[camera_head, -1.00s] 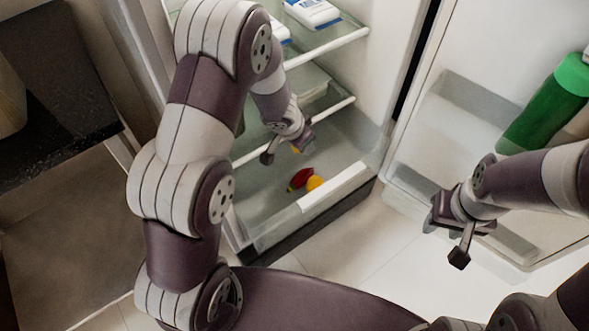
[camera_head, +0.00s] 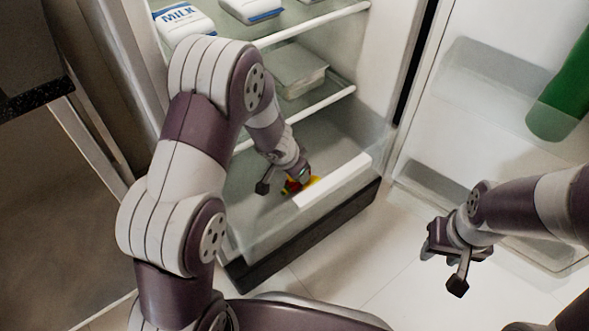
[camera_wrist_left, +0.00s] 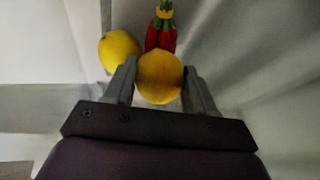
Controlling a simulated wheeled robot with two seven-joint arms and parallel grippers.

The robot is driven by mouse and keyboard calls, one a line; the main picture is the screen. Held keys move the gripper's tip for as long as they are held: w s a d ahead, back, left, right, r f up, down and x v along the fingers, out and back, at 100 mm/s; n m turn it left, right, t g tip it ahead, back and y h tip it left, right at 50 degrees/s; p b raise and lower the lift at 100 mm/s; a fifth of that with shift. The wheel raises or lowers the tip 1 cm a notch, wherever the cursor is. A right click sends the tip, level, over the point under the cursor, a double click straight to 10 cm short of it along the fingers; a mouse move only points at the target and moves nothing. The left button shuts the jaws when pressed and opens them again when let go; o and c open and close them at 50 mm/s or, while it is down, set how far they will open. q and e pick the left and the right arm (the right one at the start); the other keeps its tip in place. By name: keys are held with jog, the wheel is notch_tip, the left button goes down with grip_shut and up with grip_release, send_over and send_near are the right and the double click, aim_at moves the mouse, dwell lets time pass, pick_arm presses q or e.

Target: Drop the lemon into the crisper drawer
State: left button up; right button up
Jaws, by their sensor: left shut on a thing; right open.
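A yellow lemon (camera_wrist_left: 160,77) sits between the two fingers of my left gripper (camera_wrist_left: 161,88), which is shut on it. In the head view, my left gripper (camera_head: 285,184) is low inside the clear crisper drawer (camera_head: 335,181) at the bottom of the fridge. A second yellow fruit (camera_wrist_left: 120,50), like a lemon, lies in the drawer beside the held one. Red peppers with green stems (camera_wrist_left: 161,32) lie just beyond the held lemon. In the head view the gripper partly hides the drawer's contents. My right gripper (camera_head: 441,270) is open and empty, outside the fridge.
Fridge shelves (camera_head: 310,27) above the drawer hold a milk carton (camera_head: 183,20) and other packs. A clear container (camera_head: 300,72) stands on the lower shelf. The open fridge door on the right holds a green bottle (camera_head: 562,100). The floor (camera_head: 395,235) before the drawer is clear.

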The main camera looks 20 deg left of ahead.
pick_arm(q)
jog(key=shift+f+b, duration=0.3)
jog(key=shift+f, duration=0.15)
jog(key=o, duration=0.8)
jog(key=shift+f, duration=0.1)
jog(key=p+v, duration=0.9)
jog(key=v, duration=0.4)
jog(key=shift+w+r, duration=0.15)
jog(key=shift+r, duration=0.1)
